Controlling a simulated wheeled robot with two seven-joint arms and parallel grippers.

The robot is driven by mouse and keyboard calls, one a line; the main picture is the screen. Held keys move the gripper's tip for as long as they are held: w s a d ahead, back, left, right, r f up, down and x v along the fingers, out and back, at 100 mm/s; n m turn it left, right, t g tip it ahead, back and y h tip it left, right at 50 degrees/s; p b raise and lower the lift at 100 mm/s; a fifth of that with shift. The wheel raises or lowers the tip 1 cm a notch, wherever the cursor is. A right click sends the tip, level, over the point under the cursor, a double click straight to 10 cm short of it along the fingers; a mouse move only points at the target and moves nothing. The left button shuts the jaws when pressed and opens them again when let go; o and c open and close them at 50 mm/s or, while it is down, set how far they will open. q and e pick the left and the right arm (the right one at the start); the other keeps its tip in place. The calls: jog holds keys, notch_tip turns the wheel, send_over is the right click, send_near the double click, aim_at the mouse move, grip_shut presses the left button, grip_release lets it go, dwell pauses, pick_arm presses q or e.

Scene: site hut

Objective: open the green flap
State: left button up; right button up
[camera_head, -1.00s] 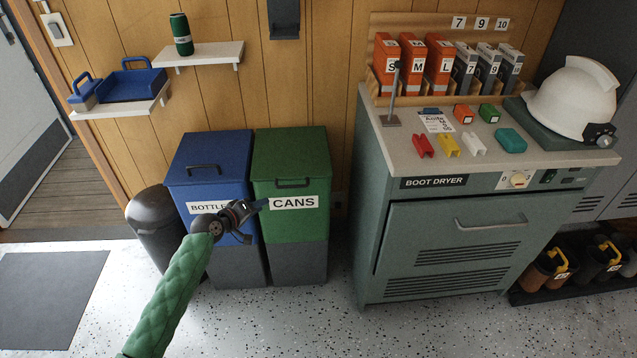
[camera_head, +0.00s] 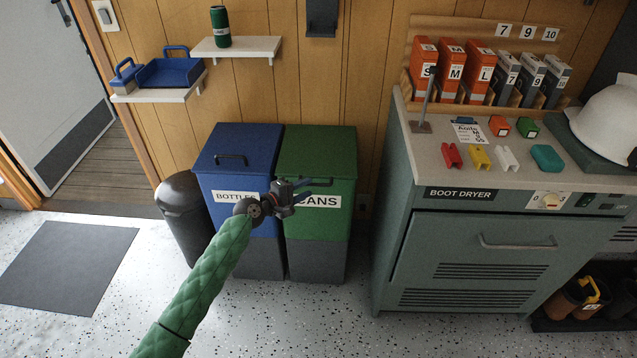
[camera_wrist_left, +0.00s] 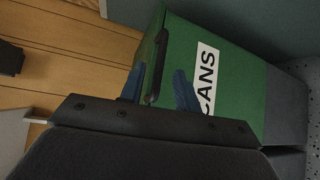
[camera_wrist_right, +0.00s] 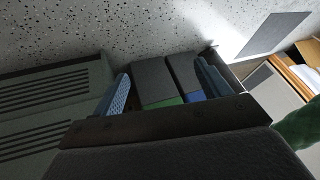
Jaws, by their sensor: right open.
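The green bin (camera_head: 320,220), labelled CANS, stands right of the blue bin. Its green flap (camera_head: 318,148) is the top lid, and it lies shut. A dark bar handle (camera_wrist_left: 155,70) on the green bin shows in the left wrist view. My left gripper (camera_head: 305,187) is in front of the bin's upper front, hiding part of the label. In the left wrist view, its blue fingers (camera_wrist_left: 158,85) are apart, with the handle seen between them; I cannot tell whether they touch it. My right gripper (camera_wrist_right: 163,75) is open and empty, seen only in its wrist view.
The blue bin (camera_head: 235,165), labelled BOTTLES, stands directly left of the green one. A dark round bin (camera_head: 183,215) is further left. The boot dryer (camera_head: 480,250) stands to the right across a narrow gap. Wall shelves (camera_head: 237,48) hang above. The floor in front is clear.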

aim_at(318, 184)
pick_arm(q)
jog(key=x, duration=0.4)
jog(key=shift+w+d, duration=0.3)
jog(key=shift+w, duration=0.05)
jog(key=shift+w+d+f+p, duration=0.1)
jog(key=shift+w+d+p, duration=0.2)
jog(key=shift+w+d, duration=0.15)
pick_arm(e)
jog(key=shift+s+d+r, duration=0.1)
jog(key=shift+s+r, duration=0.05)
jog(key=shift+r, duration=0.55)
jog(key=shift+s+r, duration=0.15)
jog(key=shift+r, duration=0.5)
pick_arm(q)
jog(key=shift+s+f, duration=0.1)
grip_shut()
